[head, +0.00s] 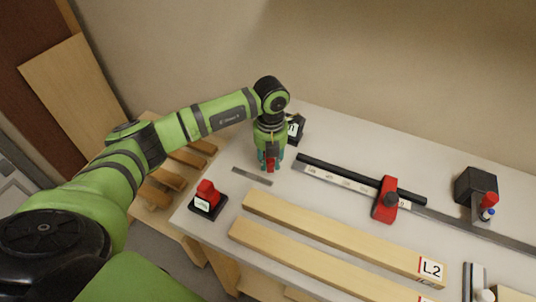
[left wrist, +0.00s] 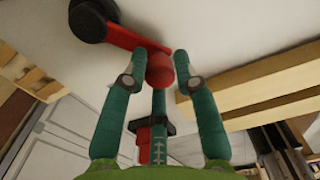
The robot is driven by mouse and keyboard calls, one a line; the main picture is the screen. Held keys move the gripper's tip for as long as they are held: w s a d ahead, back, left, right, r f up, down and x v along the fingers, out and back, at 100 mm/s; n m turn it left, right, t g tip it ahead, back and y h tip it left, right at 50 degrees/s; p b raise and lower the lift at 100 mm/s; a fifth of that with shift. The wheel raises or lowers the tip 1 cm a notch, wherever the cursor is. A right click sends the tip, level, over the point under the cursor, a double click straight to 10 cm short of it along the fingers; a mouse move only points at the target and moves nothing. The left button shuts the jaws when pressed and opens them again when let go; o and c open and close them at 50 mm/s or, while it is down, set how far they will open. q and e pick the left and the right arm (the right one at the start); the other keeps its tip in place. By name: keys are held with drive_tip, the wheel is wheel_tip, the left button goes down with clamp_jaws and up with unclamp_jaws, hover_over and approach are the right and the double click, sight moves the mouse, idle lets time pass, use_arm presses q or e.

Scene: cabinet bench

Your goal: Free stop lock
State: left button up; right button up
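My left gripper (head: 270,165) points down over the left part of the bench. In the left wrist view its teal fingers (left wrist: 160,58) are apart, with a red rounded knob (left wrist: 160,72) between their tips. A small gap seems to show on each side of the knob; contact is not clear. A red arm (left wrist: 135,38) runs from the knob to a black round part (left wrist: 90,20). In the head view a black block with a label (head: 296,127) stands just behind the gripper, partly hidden. My right gripper is not in view.
A red stop (head: 384,200) with a dark knob sits on a long rail (head: 450,219). A red piece on a black base (head: 207,196) stands at the left corner. Two wooden boards (head: 330,236) lie in front. A black block with a red knob (head: 476,186) is at right.

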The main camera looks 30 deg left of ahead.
use_arm(q)
drive_tip(key=shift+a, duration=0.1)
drive_tip(key=shift+c, duration=0.3)
drive_tip(key=shift+s+a, duration=0.55)
drive_tip(key=shift+a, duration=0.3)
drive_tip(key=shift+s+a, duration=0.2)
drive_tip(key=shift+a, duration=0.9)
drive_tip(key=shift+a, duration=0.9)
drive_tip(key=shift+w+b, duration=0.1)
drive_tip(key=shift+b, duration=0.2)
